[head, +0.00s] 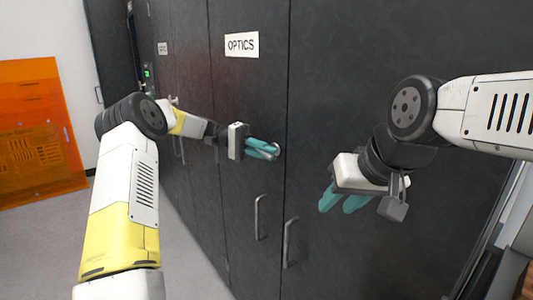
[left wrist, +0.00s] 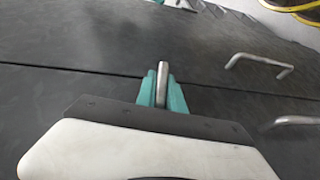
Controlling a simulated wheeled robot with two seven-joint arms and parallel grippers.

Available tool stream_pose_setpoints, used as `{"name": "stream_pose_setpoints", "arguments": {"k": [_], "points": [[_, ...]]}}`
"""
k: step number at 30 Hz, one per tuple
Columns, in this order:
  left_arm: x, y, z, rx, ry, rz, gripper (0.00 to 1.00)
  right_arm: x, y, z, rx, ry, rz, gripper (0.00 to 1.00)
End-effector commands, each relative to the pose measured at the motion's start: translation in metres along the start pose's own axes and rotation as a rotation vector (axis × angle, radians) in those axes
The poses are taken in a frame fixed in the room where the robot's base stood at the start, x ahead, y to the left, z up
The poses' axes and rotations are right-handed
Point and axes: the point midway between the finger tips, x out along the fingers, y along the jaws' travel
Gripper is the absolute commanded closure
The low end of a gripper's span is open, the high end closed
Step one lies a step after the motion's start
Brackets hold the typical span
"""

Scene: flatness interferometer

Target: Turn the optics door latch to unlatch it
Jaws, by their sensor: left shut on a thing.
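The optics door (head: 245,105) is a dark panel with a white OPTICS label (head: 242,44) near its top. The latch (head: 277,149) is a small metal piece at the door's right edge. My left gripper (head: 264,150) is at the latch with its teal fingers. In the left wrist view the left gripper (left wrist: 161,92) is shut on the latch (left wrist: 162,84), a metal bar between the two fingers. The latch's base is mostly hidden by the fingers. My right gripper (head: 343,200) hangs in front of the panel to the right, its teal fingers apart and empty.
Two metal bar handles, a left one (head: 258,217) and a right one (head: 288,242), stick out below the latch. Other dark doors run to the left. An orange panel (head: 38,135) stands at the far left. Grey floor (head: 185,240) is clear.

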Motion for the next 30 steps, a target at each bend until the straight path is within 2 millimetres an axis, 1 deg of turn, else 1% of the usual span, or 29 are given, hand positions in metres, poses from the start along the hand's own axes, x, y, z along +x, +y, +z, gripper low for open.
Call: {"name": "stream_pose_setpoints", "arguments": {"k": [9, 22, 23, 24, 26, 30], "points": [[-0.0007, -0.0002, -0.0003, -0.032, 0.003, 0.077, 1.00, 0.0000, 0.0000, 0.0000, 0.000, 0.000, 0.000, 0.64], [-0.0004, -0.0002, -0.0003, -0.035, 0.003, 0.084, 1.00, 0.0000, 0.0000, 0.0000, 0.000, 0.000, 0.000, 0.64], [-0.0004, -0.0002, -0.0003, -0.035, 0.003, 0.084, 0.85, 0.0000, 0.0000, 0.0000, 0.000, 0.000, 0.000, 0.64], [-0.0004, -0.0002, -0.0003, -0.035, 0.003, 0.084, 0.78, 0.0000, 0.0000, 0.0000, 0.000, 0.000, 0.000, 0.64], [-0.0003, -0.0002, -0.0002, -0.035, 0.002, 0.084, 0.66, 0.0000, 0.0000, 0.0000, 0.000, 0.000, 0.000, 0.64], [-0.0001, -0.0001, -0.0001, -0.035, 0.001, 0.084, 0.66, 0.0000, 0.0000, 0.0000, 0.000, 0.000, 0.000, 0.64]]}}
